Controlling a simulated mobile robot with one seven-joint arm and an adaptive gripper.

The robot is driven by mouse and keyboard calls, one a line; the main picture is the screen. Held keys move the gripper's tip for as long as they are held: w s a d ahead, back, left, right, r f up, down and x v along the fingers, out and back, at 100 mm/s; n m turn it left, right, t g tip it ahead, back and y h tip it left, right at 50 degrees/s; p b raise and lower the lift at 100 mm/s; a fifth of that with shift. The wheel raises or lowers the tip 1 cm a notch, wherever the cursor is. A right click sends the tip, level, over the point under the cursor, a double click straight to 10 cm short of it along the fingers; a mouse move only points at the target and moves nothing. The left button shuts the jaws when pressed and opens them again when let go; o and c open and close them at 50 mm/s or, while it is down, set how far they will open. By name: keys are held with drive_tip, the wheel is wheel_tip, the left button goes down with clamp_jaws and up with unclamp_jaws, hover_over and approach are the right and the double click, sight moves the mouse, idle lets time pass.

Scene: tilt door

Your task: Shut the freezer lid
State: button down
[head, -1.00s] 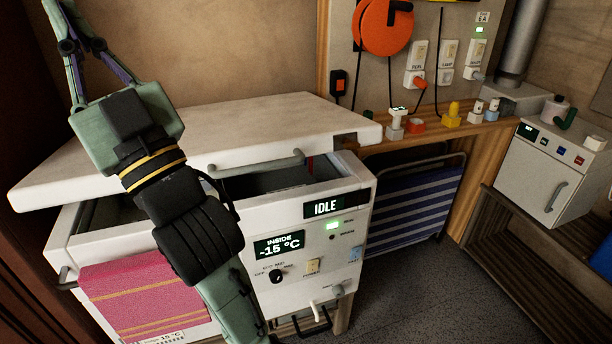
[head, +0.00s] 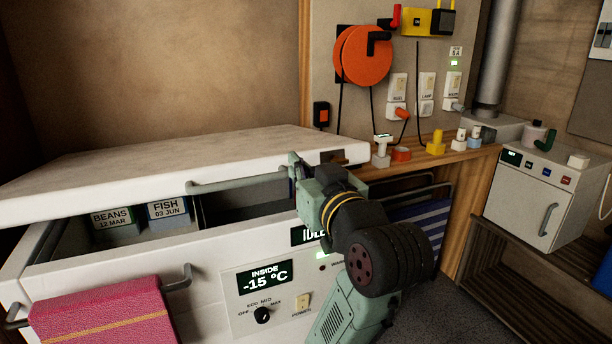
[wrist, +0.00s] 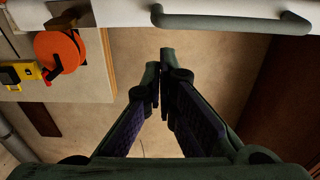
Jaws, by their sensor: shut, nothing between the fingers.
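The freezer's white lid (head: 150,170) is partly open, with a dark gap between it and the white freezer body (head: 215,275). Its grey bar handle (head: 235,184) runs along the front edge, and it also shows at the top of the wrist view (wrist: 230,22). My gripper (head: 294,160) is at the right end of the handle, near the lid's front edge. In the wrist view my gripper's fingers (wrist: 160,75) are together with nothing between them. Whether they touch the lid or handle I cannot tell. My arm hides part of the freezer's front right.
Boxes marked BEANS (head: 113,220) and FISH (head: 168,210) sit inside the freezer. A pink towel (head: 100,312) hangs on a front rail. A wooden counter (head: 470,165) with small items is at the right, beside a white box unit (head: 540,190).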

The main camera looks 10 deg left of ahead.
drive_tip(key=x, duration=0.6)
drive_tip(key=shift+s+p, duration=0.1)
drive_tip(key=shift+p, duration=0.2)
drive_tip(key=shift+s+d+f, duration=0.2)
drive_tip(key=shift+s+f, duration=0.05)
drive_tip(key=shift+f, duration=0.4)
drive_tip(key=shift+s+d+f, duration=0.15)
drive_tip(key=shift+s+f, duration=0.05)
drive_tip(key=shift+f, duration=0.45)
drive_tip(key=shift+s+d+f, duration=0.2)
drive_tip(key=shift+s+f, duration=0.05)
drive_tip(key=shift+f, duration=0.45)
drive_tip(key=shift+f, duration=0.1)
